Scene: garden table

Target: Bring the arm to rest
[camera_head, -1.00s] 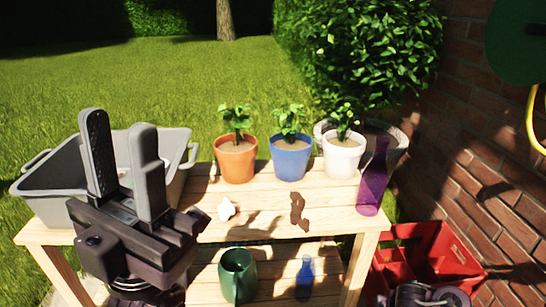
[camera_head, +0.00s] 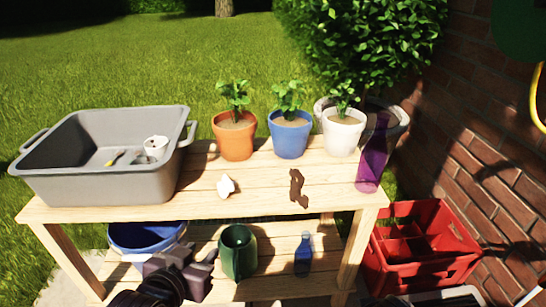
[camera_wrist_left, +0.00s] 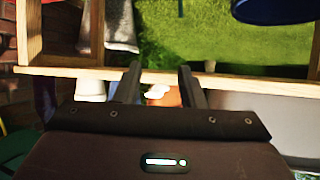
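My left gripper (camera_head: 207,262) is low in front of the wooden table, partly over the lower shelf in the head view and left of the green jug (camera_head: 238,252). My right gripper does not show clearly in either view.
The wooden table (camera_head: 260,200) carries a grey tub (camera_head: 100,188), orange (camera_head: 234,140), blue (camera_head: 289,138) and white pots (camera_head: 342,135) and a purple bottle (camera_head: 372,165). A blue bucket (camera_head: 140,236) and blue bottle (camera_head: 303,258) are below. A red crate (camera_head: 420,272) stands right.

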